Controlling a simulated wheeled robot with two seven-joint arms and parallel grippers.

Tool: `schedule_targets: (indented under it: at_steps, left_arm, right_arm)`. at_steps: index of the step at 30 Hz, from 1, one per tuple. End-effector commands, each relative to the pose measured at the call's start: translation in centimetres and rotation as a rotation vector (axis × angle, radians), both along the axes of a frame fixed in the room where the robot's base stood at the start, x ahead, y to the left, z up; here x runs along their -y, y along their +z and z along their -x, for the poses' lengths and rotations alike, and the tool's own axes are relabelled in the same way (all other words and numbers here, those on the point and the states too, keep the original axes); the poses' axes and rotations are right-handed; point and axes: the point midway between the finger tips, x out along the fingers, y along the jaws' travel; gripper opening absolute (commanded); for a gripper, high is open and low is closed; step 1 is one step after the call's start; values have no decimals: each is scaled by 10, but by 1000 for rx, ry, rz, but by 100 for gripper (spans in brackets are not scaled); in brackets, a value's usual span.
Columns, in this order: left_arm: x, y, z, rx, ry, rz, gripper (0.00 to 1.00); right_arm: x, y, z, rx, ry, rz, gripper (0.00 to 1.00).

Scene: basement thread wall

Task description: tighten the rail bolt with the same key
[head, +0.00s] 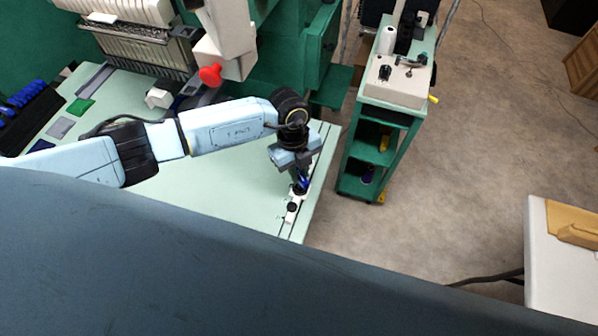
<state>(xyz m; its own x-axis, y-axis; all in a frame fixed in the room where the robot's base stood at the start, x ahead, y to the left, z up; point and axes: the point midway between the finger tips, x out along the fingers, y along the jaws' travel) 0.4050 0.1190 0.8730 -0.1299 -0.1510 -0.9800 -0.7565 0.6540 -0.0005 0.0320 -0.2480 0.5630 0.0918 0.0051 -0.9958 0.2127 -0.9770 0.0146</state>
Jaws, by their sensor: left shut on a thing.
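My left gripper (300,181) is over the right edge of the pale green table (210,195), pointing down. It is shut on a small blue thing (304,180), which looks like the key but is mostly hidden by the fingers. Below it a narrow rail (288,222) runs along the table's right edge, with small white and black parts on it. A dark round knob or bolt head (292,207) shows on the rail just below the gripper. I cannot tell whether the key sits on a bolt. My right gripper is not in view.
A green cart (390,115) with a small device on top stands right of the table, across a narrow gap. A machine with a red knob (210,75) stands at the back. Blue items in a black rack (25,108) are at the left. Open floor lies right.

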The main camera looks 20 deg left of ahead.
Motion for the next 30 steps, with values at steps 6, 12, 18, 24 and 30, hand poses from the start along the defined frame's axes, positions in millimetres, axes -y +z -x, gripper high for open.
schedule_targets:
  at_steps: [6,12,18,24,30]
  left_arm:
    - [-1,-2,-1,2,-90,-4,0]
    - [-1,-2,-2,2,-174,-4,0]
    - [0,-2,-2,1,-262,-4,0]
    - [0,-2,-2,2,-353,-4,0]
    - [1,-2,-3,1,-448,-4,0]
  right_arm:
    - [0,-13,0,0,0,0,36]
    - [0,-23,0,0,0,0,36]
    - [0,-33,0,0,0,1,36]
    - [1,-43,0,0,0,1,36]
    - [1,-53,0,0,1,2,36]
